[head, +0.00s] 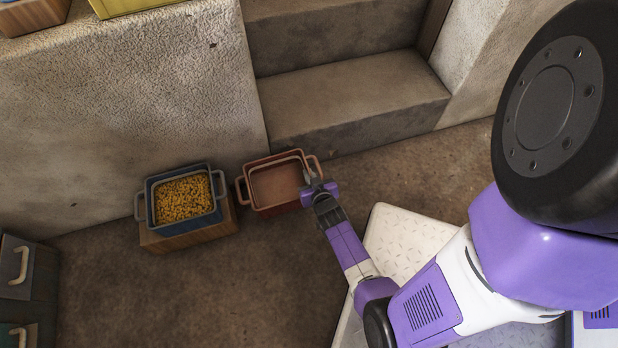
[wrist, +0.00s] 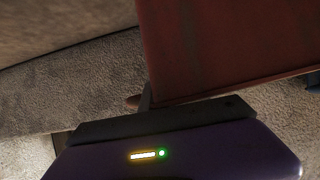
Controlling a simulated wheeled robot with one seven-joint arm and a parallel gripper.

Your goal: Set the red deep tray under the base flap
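The red deep tray (head: 273,208) is an empty open box with a handle at each end, by the foot of the stone steps in the head view. Its red wall fills the upper right of the wrist view (wrist: 225,45). My gripper (head: 309,180) is at the tray's right end, by the right handle. In the wrist view a dark finger (wrist: 146,96) stands close to the tray's lower corner. The fingertips are too small or hidden to tell whether they are closed on the handle. I cannot make out a base flap.
A blue tray (head: 152,207) of yellow bits sits on a wooden block (head: 190,237) just left of the red tray. Stone steps (head: 350,95) and a rough wall (head: 130,110) rise behind. Dark drawers (head: 28,285) stand at lower left. The floor (head: 210,295) in front is clear.

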